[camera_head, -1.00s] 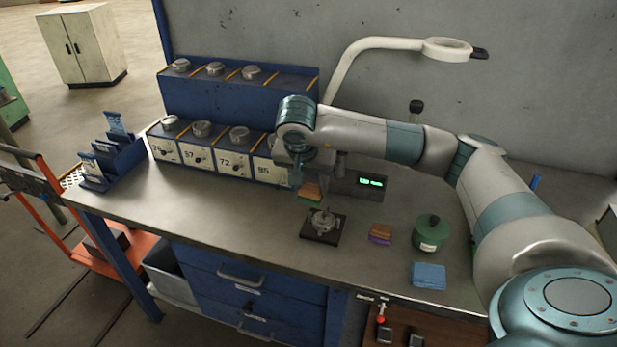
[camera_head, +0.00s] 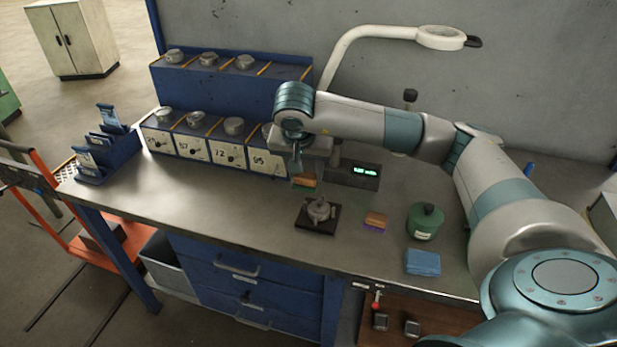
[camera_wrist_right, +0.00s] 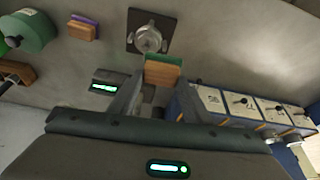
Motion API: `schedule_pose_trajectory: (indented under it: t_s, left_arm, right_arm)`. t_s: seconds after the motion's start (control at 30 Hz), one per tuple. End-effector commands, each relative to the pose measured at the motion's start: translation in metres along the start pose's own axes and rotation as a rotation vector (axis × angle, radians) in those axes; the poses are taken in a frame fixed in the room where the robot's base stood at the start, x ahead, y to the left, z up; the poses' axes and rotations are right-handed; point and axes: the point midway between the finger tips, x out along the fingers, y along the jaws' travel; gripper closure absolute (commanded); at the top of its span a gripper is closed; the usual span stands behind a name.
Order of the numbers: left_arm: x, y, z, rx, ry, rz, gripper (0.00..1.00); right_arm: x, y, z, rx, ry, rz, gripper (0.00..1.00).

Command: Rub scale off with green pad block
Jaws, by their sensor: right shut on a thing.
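My right gripper (camera_head: 300,168) is shut on a wooden block with a green pad (camera_head: 304,181). The block also shows between the fingertips in the right wrist view (camera_wrist_right: 163,72), with its green pad on the far side. It is held just behind and above a round metal piece (camera_head: 319,209) in a fixture on a dark square plate (camera_head: 304,221). The round piece is clear in the right wrist view (camera_wrist_right: 148,40), apart from the pad as far as I can tell. Scale on it is too small to make out. My left gripper is out of view.
A second block with a purple pad (camera_head: 375,221), a green lidded pot (camera_head: 426,223) and blue cloths (camera_head: 422,262) stand to the right. Numbered bins (camera_head: 227,154), a small display (camera_head: 352,174) and a lamp (camera_head: 380,38) are behind.

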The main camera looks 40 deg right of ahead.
Motion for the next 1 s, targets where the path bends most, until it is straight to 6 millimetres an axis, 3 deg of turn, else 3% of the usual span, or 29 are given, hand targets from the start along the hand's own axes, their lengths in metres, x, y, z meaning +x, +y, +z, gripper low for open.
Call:
schedule_pose_trajectory:
  t_s: [0.6, 1.0]
  left_arm:
    - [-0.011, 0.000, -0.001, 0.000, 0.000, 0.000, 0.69]
    - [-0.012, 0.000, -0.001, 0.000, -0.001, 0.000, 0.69]
  right_arm:
    - [-0.001, 0.025, -0.005, -0.548, -0.001, -0.226, 0.92]
    - [-0.004, 0.029, -0.008, -0.639, 0.001, -0.264, 0.92]
